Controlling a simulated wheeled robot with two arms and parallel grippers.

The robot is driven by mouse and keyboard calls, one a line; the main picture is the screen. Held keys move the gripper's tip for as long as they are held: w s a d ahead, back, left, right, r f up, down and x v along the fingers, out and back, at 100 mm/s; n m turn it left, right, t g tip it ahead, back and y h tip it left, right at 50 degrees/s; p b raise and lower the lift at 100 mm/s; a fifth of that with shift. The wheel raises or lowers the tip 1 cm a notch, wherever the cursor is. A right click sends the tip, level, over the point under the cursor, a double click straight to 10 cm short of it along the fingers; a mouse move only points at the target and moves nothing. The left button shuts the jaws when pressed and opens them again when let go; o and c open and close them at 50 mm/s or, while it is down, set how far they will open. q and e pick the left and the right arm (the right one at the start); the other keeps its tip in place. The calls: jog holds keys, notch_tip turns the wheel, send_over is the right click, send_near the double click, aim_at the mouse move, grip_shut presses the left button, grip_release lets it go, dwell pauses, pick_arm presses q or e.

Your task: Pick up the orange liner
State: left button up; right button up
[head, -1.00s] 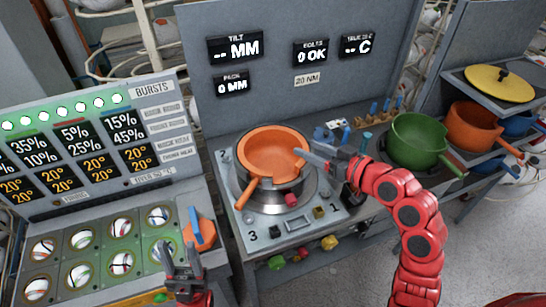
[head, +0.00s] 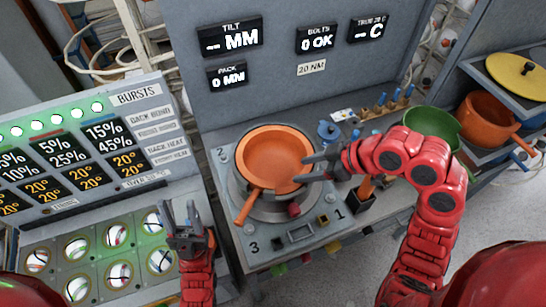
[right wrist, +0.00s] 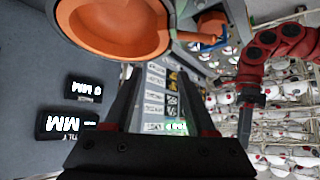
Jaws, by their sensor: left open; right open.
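The orange liner (head: 275,151), a shallow round pan with a handle at its lower left, sits on the round metal seat of the press in the head view. It also shows at the top left of the right wrist view (right wrist: 112,28). My right gripper (head: 304,170) is open and empty at the liner's right rim, its fingers pointing left; I cannot tell whether they touch it. Its two dark fingers (right wrist: 152,82) stand apart with nothing between them. My left gripper (head: 181,212) is open and empty, left of the press, and shows in the right wrist view (right wrist: 247,115).
A green pot (head: 433,123) stands behind my right arm. An orange pot (head: 488,122) and a yellow lid (head: 517,77) are on the right shelves. Small blue-topped tools (head: 381,99) stand behind the press.

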jog(key=b, duration=0.5)
send_near(261, 183)
jog(key=b+x, duration=0.3)
jog(key=shift+w+a, duration=0.3)
jog(key=shift+a+f+b, duration=0.15)
jog(key=shift+b, duration=0.25)
jog(key=f+b, duration=0.1)
jog(key=a+f+b, duration=0.1)
jog(key=w+f, duration=0.1)
jog(key=shift+a+f+b, duration=0.25)
jog(key=shift+a+b, duration=0.1)
jog(key=shift+b, duration=0.05)
jog(key=shift+w+a+f, duration=0.2)
jog(key=shift+a+f, duration=0.05)
jog(key=shift+a, duration=0.15)
jog(key=shift+r, duration=0.15)
